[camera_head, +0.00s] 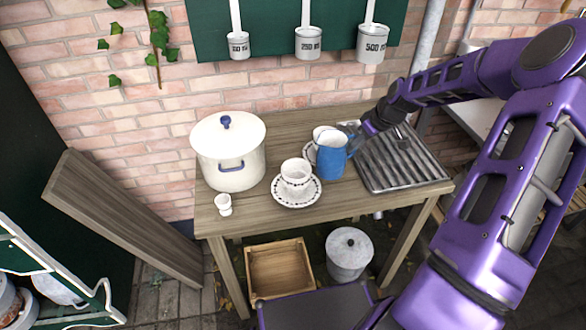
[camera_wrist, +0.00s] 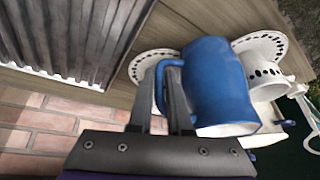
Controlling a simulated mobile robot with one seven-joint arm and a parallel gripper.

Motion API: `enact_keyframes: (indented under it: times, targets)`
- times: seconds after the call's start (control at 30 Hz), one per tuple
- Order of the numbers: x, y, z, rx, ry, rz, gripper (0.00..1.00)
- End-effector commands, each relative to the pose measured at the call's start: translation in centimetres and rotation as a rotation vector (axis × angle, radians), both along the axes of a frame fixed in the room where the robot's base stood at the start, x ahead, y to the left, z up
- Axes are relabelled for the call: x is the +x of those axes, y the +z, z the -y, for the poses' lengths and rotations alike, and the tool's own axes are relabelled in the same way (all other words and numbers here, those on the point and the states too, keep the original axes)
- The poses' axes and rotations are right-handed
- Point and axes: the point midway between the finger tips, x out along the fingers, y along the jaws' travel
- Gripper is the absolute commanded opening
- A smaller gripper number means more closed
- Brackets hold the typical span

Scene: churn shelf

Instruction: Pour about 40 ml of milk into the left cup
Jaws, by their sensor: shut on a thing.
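A blue jug (camera_head: 331,160) is near the middle of the table and looks about upright. My gripper (camera_head: 359,139) is at its right side. In the wrist view the fingers of my gripper (camera_wrist: 160,95) are shut on the handle of the blue jug (camera_wrist: 218,85). The left cup (camera_head: 295,173), white with a dark pattern, stands on a saucer (camera_head: 297,201) just left of the jug. A second white cup (camera_head: 320,132) is behind the jug, partly hidden, with its saucer (camera_head: 308,154). Milk is not visible, and I cannot tell whether the jug touches the table.
A white lidded pot (camera_head: 230,165) and a small egg-cup-like vessel (camera_head: 223,204) stand left on the wooden table (camera_head: 260,231). A ridged metal drainer (camera_head: 405,175) lies right. Measuring ladles (camera_head: 308,45) hang behind.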

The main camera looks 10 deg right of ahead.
Motion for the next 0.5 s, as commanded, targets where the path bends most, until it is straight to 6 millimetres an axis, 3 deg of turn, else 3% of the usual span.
enact_keyframes:
  times: [0.5]
  targets:
    - [-0.1,1.4,-0.9,-0.104,0.009,0.030,0.00]
